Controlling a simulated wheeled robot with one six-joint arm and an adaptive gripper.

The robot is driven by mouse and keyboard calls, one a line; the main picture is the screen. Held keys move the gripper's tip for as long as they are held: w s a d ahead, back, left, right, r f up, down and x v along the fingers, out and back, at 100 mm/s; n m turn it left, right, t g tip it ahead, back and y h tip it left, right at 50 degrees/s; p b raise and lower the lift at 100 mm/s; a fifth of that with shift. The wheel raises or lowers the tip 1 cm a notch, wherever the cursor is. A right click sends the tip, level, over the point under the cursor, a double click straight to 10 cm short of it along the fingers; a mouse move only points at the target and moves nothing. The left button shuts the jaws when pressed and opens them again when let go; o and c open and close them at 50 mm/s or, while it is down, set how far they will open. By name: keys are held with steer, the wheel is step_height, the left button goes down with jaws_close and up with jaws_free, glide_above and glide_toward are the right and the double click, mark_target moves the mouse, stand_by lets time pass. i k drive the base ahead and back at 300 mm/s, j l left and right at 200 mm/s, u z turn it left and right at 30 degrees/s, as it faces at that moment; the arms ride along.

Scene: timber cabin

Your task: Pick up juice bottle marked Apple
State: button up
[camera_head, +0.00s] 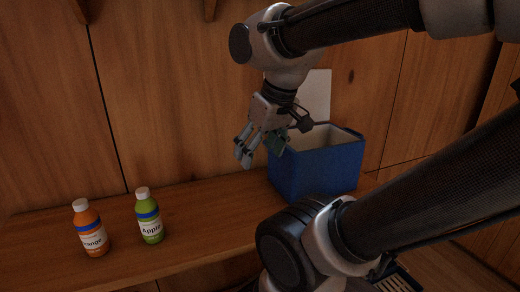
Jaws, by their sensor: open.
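The juice bottle marked Apple (150,217) is green with a white cap, a blue band and a white label. It stands upright on the wooden bench, left of the middle of the view. My gripper (244,158) is open, with nothing seen between its fingers. It hangs in the air to the right of the Apple bottle and higher in the picture, apart from it, in front of the blue box.
An orange bottle (90,229), its label partly reading "range", stands upright to the left of the Apple bottle. An open blue box (320,172) with a white raised lid (318,95) stands on the bench (205,210) at right. The wooden wall is close behind.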

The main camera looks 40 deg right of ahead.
mark_target(148, 214)
steer(key=k+j, duration=0.5)
steer(key=k, duration=0.15)
steer(key=k+j+z, duration=0.1)
steer(key=k+j, duration=0.35)
steer(key=k, duration=0.15)
steer(key=i+j, duration=0.2)
steer(key=i, duration=0.15)
steer(key=i+j, duration=0.15)
steer(key=i, duration=0.25)
